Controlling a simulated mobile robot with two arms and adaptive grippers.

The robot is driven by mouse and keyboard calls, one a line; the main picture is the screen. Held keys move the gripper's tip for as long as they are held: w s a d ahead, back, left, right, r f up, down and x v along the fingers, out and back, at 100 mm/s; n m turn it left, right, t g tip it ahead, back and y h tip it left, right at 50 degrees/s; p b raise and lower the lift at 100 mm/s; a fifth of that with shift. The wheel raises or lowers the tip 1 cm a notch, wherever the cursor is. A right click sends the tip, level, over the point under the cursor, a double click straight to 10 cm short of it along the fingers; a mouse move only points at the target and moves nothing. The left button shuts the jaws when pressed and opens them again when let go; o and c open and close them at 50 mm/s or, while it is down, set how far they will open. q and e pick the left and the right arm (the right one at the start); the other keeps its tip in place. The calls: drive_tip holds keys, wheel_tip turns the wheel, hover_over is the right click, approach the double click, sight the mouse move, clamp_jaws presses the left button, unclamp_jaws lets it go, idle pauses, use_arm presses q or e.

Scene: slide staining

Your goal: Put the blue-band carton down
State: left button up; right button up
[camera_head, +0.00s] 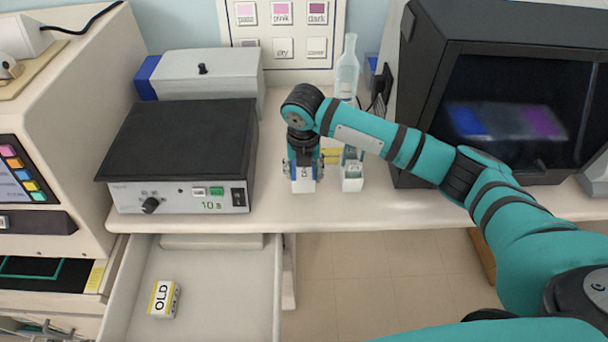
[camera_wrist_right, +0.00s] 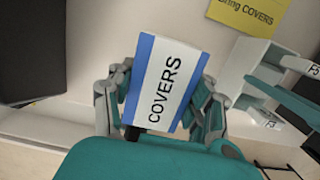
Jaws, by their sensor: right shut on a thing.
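The blue-band carton (camera_wrist_right: 167,84) is white with blue edges and reads COVERS in the right wrist view. My right gripper (camera_wrist_right: 165,112) is shut on it, with a finger on either side. In the head view the white carton (camera_head: 303,183) shows below my right gripper (camera_head: 303,168), over the bench's front part. I cannot tell whether its base touches the bench top. My left gripper is not in view.
A black-topped box (camera_head: 180,150) stands left of the carton. A white holder (camera_head: 352,182) is close on its right, with a glass bottle (camera_head: 347,70) behind. A dark-screened cabinet (camera_head: 425,90) stands right. Below, an open drawer (camera_head: 245,300) holds an OLD carton (camera_head: 164,299).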

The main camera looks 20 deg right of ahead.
sight(304, 169)
drive_tip(key=f, duration=0.1)
drive_tip(key=f+p, duration=0.1)
drive_tip(key=f, duration=0.1)
drive_tip(key=shift+w+d, duration=0.15)
drive_tip(key=shift+w, duration=0.05)
drive_tip(key=shift+f, duration=0.45)
drive_tip(key=o, duration=1.1)
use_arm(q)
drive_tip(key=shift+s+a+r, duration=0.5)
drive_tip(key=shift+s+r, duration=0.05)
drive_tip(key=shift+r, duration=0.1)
use_arm(e)
drive_tip(key=shift+o, duration=0.2)
drive_tip(key=shift+r, duration=0.15)
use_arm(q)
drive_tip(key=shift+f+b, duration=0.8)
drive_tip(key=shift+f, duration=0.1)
use_arm(e)
drive_tip(key=r, duration=0.4)
drive_tip(key=s+r, duration=0.1)
drive_tip(key=r, duration=0.7)
drive_tip(key=shift+s+a, duration=0.2)
drive_tip(key=shift+a, duration=0.05)
